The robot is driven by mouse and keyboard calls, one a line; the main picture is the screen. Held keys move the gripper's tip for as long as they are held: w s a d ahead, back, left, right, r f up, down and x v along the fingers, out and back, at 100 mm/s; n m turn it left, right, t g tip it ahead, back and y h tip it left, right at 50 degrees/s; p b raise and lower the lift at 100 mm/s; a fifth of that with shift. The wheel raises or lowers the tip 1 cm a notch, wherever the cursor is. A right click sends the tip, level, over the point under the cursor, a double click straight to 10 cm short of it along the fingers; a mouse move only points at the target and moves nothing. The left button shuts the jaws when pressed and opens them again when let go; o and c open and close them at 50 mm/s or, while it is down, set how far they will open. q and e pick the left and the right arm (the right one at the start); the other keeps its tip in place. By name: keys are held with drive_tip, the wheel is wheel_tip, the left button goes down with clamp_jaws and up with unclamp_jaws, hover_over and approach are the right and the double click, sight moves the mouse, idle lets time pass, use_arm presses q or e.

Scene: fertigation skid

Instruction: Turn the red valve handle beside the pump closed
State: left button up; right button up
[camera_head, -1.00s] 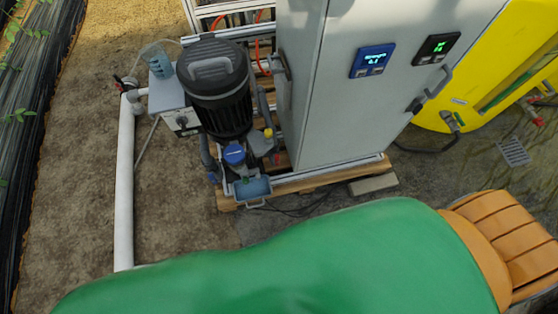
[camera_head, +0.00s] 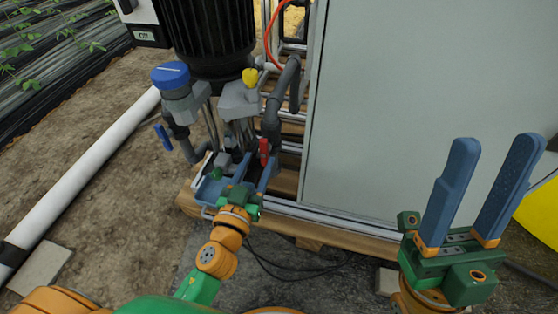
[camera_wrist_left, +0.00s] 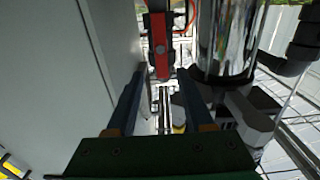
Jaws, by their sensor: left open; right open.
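The red valve handle (camera_head: 264,150) hangs on the grey pipework to the right of the pump (camera_head: 208,40), pointing roughly downward. In the left wrist view the red handle (camera_wrist_left: 160,47) shows ahead of the fingertips, roughly in line with the gap. My left gripper (camera_head: 254,166) is open, low beside the pump and just below the handle; its blue fingers (camera_wrist_left: 161,85) show nothing between them. I cannot tell whether a finger touches the handle. My right gripper (camera_head: 497,145) is open and empty, raised in front of the cabinet at the right.
A grey cabinet (camera_head: 385,110) stands close to the right of the handle. A blue-topped fitting (camera_head: 170,75), a yellow knob (camera_head: 250,77) and a blue handle (camera_head: 163,137) are around the pump. A wooden pallet (camera_head: 345,239) lies underneath. A white pipe (camera_head: 85,175) runs at the left.

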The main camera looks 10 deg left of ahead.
sight(263, 148)
use_arm(q)
drive_tip(key=w, duration=0.6)
drive_tip(key=shift+a+r, duration=0.1)
clamp_jaws()
